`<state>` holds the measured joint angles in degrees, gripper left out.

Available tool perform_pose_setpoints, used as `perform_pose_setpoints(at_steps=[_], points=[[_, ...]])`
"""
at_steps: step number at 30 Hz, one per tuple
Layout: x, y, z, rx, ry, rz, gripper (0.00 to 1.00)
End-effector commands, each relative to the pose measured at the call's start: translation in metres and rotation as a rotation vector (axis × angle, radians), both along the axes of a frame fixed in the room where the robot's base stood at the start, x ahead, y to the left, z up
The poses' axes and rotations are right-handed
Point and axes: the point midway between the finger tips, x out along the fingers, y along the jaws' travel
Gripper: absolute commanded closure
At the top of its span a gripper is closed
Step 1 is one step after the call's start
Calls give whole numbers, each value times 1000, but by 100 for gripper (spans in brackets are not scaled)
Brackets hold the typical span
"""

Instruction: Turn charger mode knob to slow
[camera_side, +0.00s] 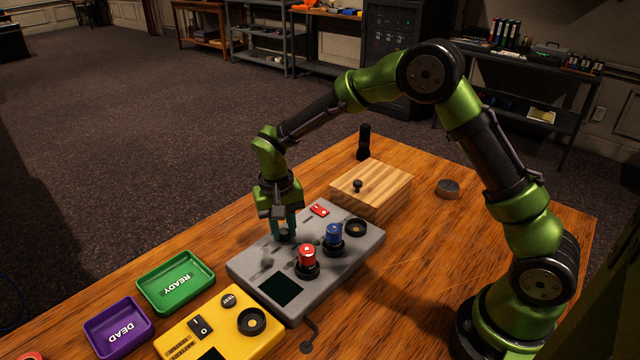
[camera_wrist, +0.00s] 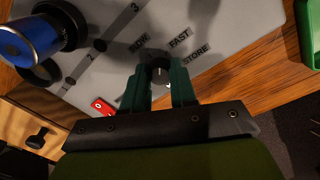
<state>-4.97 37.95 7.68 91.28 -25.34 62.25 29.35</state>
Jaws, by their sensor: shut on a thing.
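The grey charger panel (camera_side: 345,262) lies on the wooden table. Its mode knob (camera_wrist: 159,72) is small, round and dark with a light pointer line, and it sits below the printed words SLOW, FAST and STORE in the wrist view. The pointer line looks roughly upright in that view, but it is too small to tell which word it marks. My gripper (camera_wrist: 160,80) is shut on the knob, with one teal finger on each side. In the side view my gripper (camera_side: 285,230) points down at the panel's far left part, and its fingers largely hide the knob.
A red battery (camera_side: 307,257) and a blue battery (camera_side: 333,234) stand in the panel's round holders. A red switch (camera_side: 319,210) sits behind my gripper. A wooden box (camera_side: 370,187), green READY tray (camera_side: 175,282), purple DEAD tray (camera_side: 118,327) and yellow tester (camera_side: 225,325) surround the panel.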

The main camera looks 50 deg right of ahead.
Motion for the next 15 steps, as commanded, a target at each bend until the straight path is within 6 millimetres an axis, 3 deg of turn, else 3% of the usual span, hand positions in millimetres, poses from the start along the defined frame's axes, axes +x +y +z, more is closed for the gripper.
perform_pose_setpoints(at_steps=[15], points=[[-1,-1,1,0,-1,469,100]])
